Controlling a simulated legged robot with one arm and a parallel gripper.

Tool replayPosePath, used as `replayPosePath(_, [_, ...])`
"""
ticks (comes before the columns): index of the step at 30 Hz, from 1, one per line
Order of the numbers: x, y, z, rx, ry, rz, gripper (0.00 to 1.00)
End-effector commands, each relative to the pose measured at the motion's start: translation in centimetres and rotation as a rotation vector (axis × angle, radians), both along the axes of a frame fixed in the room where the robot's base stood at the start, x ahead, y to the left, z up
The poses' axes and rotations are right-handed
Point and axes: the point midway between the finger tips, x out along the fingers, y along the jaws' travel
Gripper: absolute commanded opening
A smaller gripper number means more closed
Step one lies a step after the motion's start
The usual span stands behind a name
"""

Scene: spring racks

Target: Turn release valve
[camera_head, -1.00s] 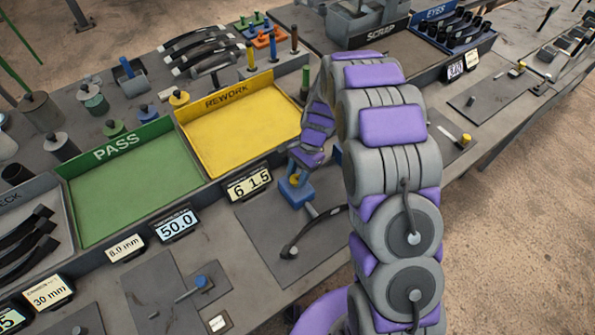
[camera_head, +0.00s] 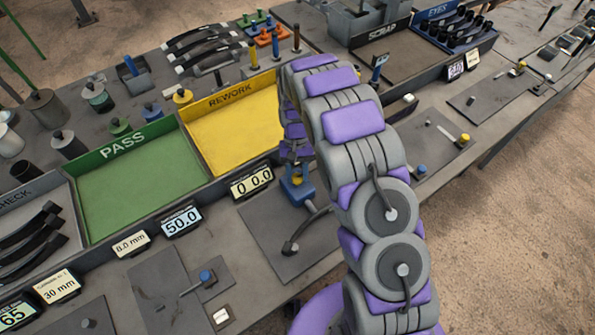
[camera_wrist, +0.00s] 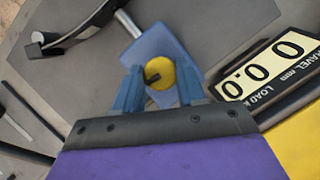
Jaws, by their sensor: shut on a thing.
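A yellow round knob (camera_wrist: 159,76) with a dark mark across its top sits on a blue block (camera_wrist: 148,45) in the wrist view. The two blue fingers of my gripper (camera_wrist: 160,86) are on both sides of it, shut on it. In the head view my gripper (camera_head: 297,180) points down at the blue block (camera_head: 296,195), with a little yellow showing between its fingers. A metal rod leads from the block to a dark lever handle (camera_wrist: 35,50). The display (camera_head: 251,182) beside the block reads 0 0.0, labelled travel mm and load in the wrist view.
A yellow REWORK tray (camera_head: 237,105) and a green PASS tray (camera_head: 140,145) stand behind the displays. Another display (camera_head: 182,219) reads 50.0. A SCRAP tray (camera_head: 405,62) is at the upper right. My arm covers part of the bench.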

Motion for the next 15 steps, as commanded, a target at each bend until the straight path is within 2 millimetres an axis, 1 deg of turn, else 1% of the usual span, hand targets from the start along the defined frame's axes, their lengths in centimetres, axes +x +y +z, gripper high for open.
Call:
replayPosePath(1, [0.29,0.18,0.2,0.003,-0.01,0.026,0.1])
replayPosePath(6, [0.28,0.18,0.17,0.002,-0.01,0.098,0.1])
replayPosePath(15, [0.29,0.21,0.13,0.003,-0.011,0.149,0.1])
